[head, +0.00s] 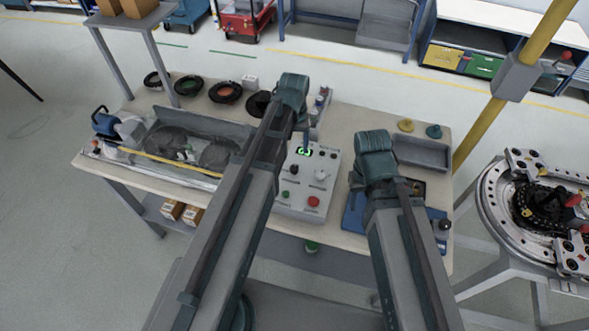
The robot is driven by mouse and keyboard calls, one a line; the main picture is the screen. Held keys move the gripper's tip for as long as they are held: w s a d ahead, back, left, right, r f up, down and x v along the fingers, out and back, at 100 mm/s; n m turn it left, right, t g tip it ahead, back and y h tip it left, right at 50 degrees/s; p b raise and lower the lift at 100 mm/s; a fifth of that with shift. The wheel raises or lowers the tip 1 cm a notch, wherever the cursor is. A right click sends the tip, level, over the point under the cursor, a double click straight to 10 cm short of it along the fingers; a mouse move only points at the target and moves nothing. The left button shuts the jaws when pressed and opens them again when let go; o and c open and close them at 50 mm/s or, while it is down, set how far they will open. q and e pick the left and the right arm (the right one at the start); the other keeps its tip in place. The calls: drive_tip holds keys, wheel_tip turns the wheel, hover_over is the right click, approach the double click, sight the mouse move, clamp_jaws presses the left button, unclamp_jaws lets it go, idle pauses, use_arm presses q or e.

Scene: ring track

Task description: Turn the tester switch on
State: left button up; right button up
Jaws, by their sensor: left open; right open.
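The tester (327,160) is a light grey box in the middle of the workbench, with a lit green display (304,152) near its top. Its face carries dark knobs, a pale knob (320,175), a green button (285,194) and a red button (313,201). I cannot tell which control is the switch. My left gripper (306,139) points down over the tester's upper part, just above the display; it is open, and its tips are small. My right gripper (355,182) is open, right of the tester; the arm hides much of it. Contact cannot be told.
A clear-walled tray (160,160) fills the bench's left part, with cable coils (225,92) behind. A blue board (352,219) lies right of the tester, partly under my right arm. A grey tray (421,153) and a yellow post (490,120) stand further right.

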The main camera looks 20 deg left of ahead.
sight(294, 168)
use_arm(q)
wheel_tip(294, 168, down, 10)
drive_tip(key=b, duration=0.9)
drive_tip(key=shift+f, duration=0.25)
drive_tip(key=shift+r, duration=0.1)
clamp_jaws()
